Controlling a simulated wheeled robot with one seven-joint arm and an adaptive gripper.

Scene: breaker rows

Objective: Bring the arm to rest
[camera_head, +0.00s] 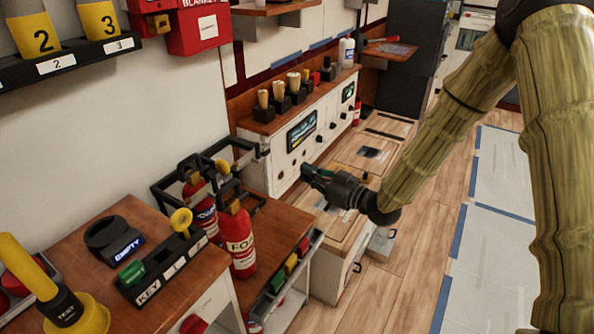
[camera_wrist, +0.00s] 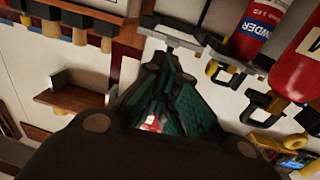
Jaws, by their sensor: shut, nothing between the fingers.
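My gripper (camera_head: 316,175) is at the end of my arm, which comes in from the upper right in the head view. It hangs in the air in front of the white breaker panel (camera_head: 290,170) and points left. It is shut and holds nothing. In the wrist view its dark green fingers (camera_wrist: 165,95) come together in the middle of the picture. Whether the fingertips touch anything behind them is hard to tell.
A key holder (camera_head: 160,268) stands nearer. Wooden-handled items (camera_head: 293,85) line the shelf above the panel. The floor (camera_head: 415,235) below my arm looks mostly clear.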

